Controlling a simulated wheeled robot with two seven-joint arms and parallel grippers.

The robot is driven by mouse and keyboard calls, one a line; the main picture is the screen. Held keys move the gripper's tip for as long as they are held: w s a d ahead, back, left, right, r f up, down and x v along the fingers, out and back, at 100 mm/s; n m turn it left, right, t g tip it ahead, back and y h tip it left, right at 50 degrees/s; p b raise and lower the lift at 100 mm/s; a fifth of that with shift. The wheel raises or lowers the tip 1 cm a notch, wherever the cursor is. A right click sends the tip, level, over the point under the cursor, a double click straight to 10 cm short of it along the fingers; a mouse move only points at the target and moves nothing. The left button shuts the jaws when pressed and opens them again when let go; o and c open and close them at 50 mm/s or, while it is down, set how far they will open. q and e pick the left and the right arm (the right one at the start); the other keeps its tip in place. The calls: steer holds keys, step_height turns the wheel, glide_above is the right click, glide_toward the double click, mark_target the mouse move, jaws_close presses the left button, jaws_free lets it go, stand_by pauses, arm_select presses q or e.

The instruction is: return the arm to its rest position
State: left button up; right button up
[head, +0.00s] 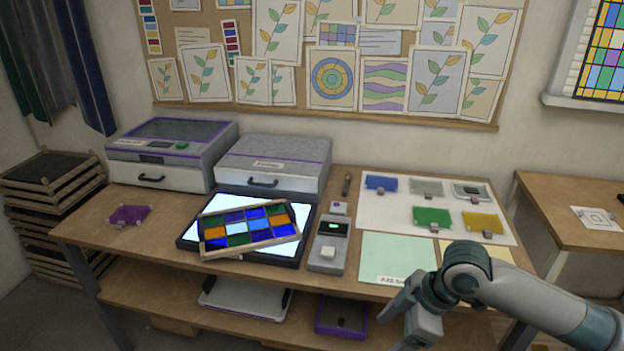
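My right arm comes in from the lower right, and its gripper (402,312) hangs in front of the table's front edge, near the pale green sheet. I see no object in it, but its fingers are seen at an angle and their gap is unclear. My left arm and gripper are not in view. A framed panel of coloured panes (248,228), blue, green, orange and white, lies tilted on the lit light pad (287,262) at the middle of the table.
A grey device (328,246) stands right of the pad. A white mat (393,210) holds several coloured glass pieces on the right. A purple piece (129,215) lies at left. Two boxy machines (172,152) stand at the back. A lower shelf (180,309) runs beneath the table (85,224).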

steer(key=w+d+f+m+t, duration=0.1)
steer(key=w+f+m+t, duration=0.15)
steer(key=w+f, duration=0.55)
steer(key=w+d+f+m+t, duration=0.1)
steer(key=w+f+m, duration=0.35)
steer(key=f, duration=0.65)
steer(key=s+d+f+m+h+b, duration=0.1)
steer(key=s+d+f+m, duration=0.15)
steer(key=f, duration=0.85)
steer(key=s+d+f+m+h, duration=0.1)
steer(key=s+d+f, duration=0.3)
steer(key=f, duration=0.6)
steer(key=s+d+f+m+g+h, duration=0.1)
steer(key=s+d+f, duration=0.1)
steer(key=s+f, duration=0.8)
steer(key=s+d+f+m+h, duration=0.1)
steer(key=s+d+f, duration=0.1)
steer(key=s+f, duration=0.8)
steer(key=s+a+f+g, duration=0.1)
steer(key=s+f, duration=0.1)
steer(key=s, duration=1.2)
steer(key=s+f+g+b, duration=0.1)
steer(key=s+f, duration=0.2)
steer(key=s, duration=1.1)
steer(key=shift+s+a+f+g+h, duration=0.2)
steer(key=shift+s+a+g+h, duration=0.1)
steer(key=shift+s+a+g, duration=0.1)
steer(key=shift+m, duration=0.25)
